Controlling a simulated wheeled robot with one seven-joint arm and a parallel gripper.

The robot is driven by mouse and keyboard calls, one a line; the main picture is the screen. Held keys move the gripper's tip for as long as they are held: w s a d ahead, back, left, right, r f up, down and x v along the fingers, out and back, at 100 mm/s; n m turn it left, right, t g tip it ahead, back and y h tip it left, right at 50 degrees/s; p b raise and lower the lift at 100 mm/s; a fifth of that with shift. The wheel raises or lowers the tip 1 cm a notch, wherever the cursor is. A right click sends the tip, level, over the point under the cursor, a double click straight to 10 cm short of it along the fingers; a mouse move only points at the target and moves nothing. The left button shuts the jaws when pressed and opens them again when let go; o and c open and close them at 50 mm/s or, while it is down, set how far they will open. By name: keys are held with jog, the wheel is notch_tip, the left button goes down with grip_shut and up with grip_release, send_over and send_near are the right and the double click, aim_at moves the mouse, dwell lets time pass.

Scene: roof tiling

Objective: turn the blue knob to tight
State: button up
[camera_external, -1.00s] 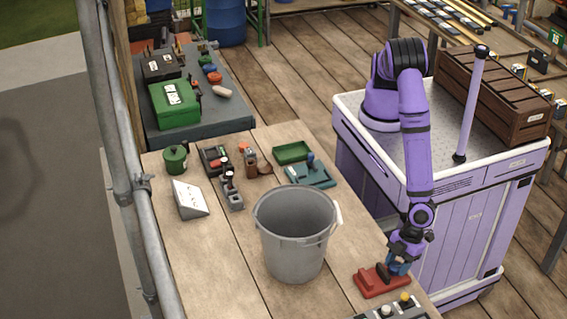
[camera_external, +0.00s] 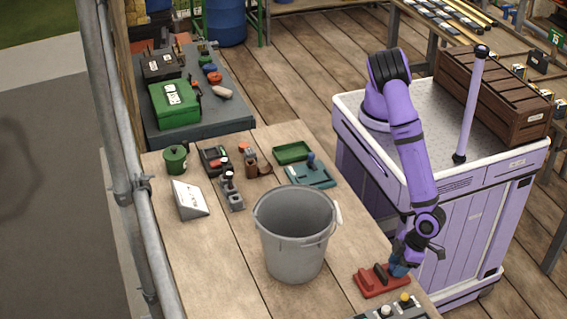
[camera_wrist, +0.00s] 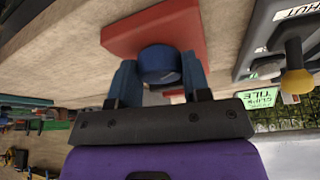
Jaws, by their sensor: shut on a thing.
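The blue knob (camera_wrist: 160,62) sits at the near edge of a red base (camera_wrist: 178,30) in the wrist view. My gripper (camera_wrist: 160,78) has its two blue fingers on either side of the knob and is shut on it. In the external view, the red base (camera_external: 372,285) lies at the table's right front edge, with a dark upright part (camera_external: 380,272) on it. My gripper (camera_external: 399,268) reaches down at the base's right end; the knob is hard to tell from the blue fingers there. No tight mark is readable.
A grey bucket (camera_external: 295,250) stands left of the red base. A grey control box (camera_external: 385,313) with a yellow knob (camera_external: 405,299) and a white knob lies close in front. A teal device (camera_external: 308,176) and a green tray (camera_external: 292,152) lie farther back.

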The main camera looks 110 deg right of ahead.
jog(key=shift+m, duration=0.4)
jog(key=o, duration=0.6)
jog(key=shift+o, duration=0.2)
jog(key=shift+r, duration=0.1)
jog(key=v, duration=1)
jog(key=shift+s+a+r, duration=0.2)
jog(key=shift+r, duration=0.05)
